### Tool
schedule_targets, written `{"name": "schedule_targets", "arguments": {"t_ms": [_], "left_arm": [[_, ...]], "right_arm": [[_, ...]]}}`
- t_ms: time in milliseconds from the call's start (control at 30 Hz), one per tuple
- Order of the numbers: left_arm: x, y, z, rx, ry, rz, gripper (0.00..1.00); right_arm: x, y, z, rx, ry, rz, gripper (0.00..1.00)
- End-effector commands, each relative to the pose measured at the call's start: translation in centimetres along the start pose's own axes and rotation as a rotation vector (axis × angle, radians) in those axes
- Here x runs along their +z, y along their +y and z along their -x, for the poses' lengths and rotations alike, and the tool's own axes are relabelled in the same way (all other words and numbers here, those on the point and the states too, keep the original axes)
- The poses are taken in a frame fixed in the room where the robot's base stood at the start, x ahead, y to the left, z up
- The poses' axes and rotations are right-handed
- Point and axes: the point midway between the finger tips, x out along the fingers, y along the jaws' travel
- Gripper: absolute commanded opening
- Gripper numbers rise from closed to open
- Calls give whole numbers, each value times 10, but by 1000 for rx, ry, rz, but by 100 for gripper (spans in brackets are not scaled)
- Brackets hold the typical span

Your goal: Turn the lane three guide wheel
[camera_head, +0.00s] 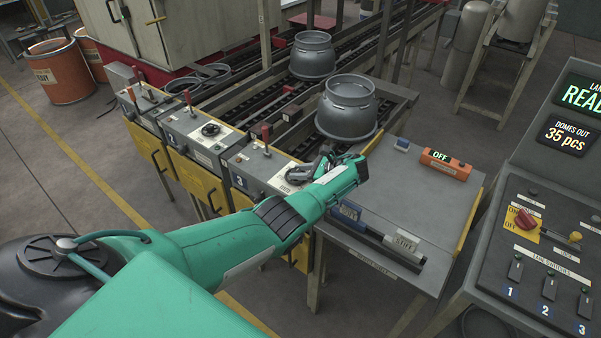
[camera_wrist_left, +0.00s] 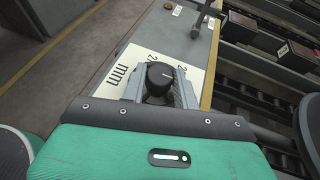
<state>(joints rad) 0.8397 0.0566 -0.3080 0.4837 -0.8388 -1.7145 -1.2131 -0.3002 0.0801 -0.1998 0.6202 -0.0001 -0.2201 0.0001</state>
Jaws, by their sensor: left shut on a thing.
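The lane three guide wheel (camera_wrist_left: 160,77) is a small round black knob on a white scale plate (camera_wrist_left: 125,65) marked "mm". In the left wrist view it sits between the two grey fingers of my left gripper (camera_wrist_left: 160,88), which is shut on it. In the head view my left gripper (camera_head: 314,170) reaches over the box numbered 3 (camera_head: 240,165). There the wheel is hidden by the gripper. My right gripper is not in view.
A red-handled lever (camera_head: 266,135) stands on the lane three box. Another black wheel (camera_head: 210,129) is on the box numbered 2. Grey domes (camera_head: 347,108) stand on the lanes behind. A bench (camera_head: 440,215) and a switch panel (camera_head: 540,240) are at the right.

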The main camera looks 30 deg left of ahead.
Motion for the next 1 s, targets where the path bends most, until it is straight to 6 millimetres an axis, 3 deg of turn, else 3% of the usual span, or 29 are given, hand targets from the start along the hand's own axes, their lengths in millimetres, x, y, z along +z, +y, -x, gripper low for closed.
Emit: {"name": "schedule_targets", "arguments": {"t_ms": [33, 67, 133, 167, 433, 567, 1000], "left_arm": [[2, -1, -1, -1, -3, 3, 7], [3, -1, -1, -1, -3, 3, 36], [2, -1, -1, -1, -3, 3, 50], [2, -1, -1, -1, -3, 2, 52], [1, 0, 0, -1, -1, 1, 52], [0, -1, 10, -2, 0, 1, 52], [-2, -1, 102, -4, 0, 2, 52]], "right_arm": [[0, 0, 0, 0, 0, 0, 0], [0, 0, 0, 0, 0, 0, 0], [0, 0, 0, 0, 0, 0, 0], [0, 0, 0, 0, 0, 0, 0], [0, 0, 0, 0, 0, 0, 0], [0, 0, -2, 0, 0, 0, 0], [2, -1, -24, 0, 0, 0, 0]]}}
